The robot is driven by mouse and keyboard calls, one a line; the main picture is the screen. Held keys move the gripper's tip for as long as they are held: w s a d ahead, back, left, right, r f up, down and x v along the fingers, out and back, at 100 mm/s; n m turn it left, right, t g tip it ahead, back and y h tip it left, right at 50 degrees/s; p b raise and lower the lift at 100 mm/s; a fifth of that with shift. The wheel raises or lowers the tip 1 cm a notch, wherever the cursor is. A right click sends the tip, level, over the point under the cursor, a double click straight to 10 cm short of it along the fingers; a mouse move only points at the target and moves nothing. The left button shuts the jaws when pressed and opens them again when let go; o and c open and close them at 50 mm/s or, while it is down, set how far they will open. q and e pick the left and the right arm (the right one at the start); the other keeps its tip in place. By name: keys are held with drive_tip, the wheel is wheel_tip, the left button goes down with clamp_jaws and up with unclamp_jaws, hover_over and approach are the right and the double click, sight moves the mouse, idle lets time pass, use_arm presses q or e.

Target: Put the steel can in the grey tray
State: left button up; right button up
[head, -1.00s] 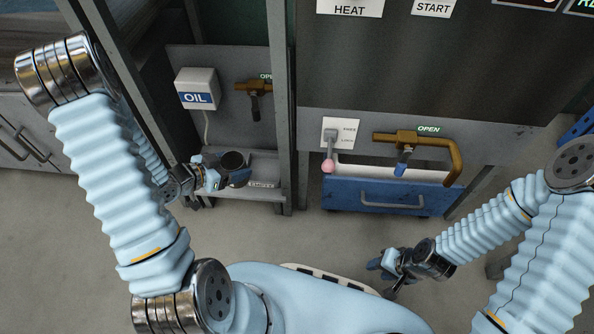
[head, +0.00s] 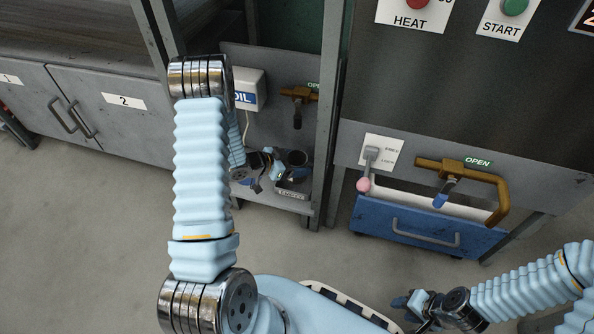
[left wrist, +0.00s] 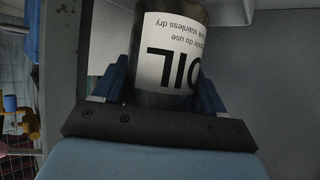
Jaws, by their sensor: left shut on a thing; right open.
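The steel can (head: 298,158) is dark, with an open-looking round top, and it is upright in the head view. In the left wrist view the can (left wrist: 165,60) fills the upper middle and shows a white OIL label upside down. My left gripper (head: 277,168) is shut on the can, with blue fingers on both sides of it. The can is over a low grey tray-like ledge (head: 293,203) with a small label under the oil box; I cannot tell whether it touches. My right gripper (head: 408,303) is open and empty, low over the floor.
A white OIL box (head: 248,88) and a brass valve (head: 298,95) are on the back panel. A grey post (head: 333,120) stands right of the can. Further right are a pink-knobbed lever (head: 364,184), a brass pipe (head: 480,178) and a blue drawer (head: 420,225).

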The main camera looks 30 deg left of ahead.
use_arm(q)
drive_tip(key=f, duration=0.3)
drive_tip(key=shift+w+f+b, duration=0.2)
drive_tip(key=shift+f+b, duration=0.15)
drive_tip(key=shift+b, duration=0.05)
drive_tip(key=shift+r, duration=0.1)
drive_tip(key=o, duration=0.7)
drive_tip(key=shift+c, duration=0.2)
drive_tip(key=o, duration=0.4)
drive_tip(key=shift+o, duration=0.2)
drive_tip(key=shift+r, duration=0.15)
drive_tip(key=p+v, duration=0.2)
drive_tip(key=v, duration=1)
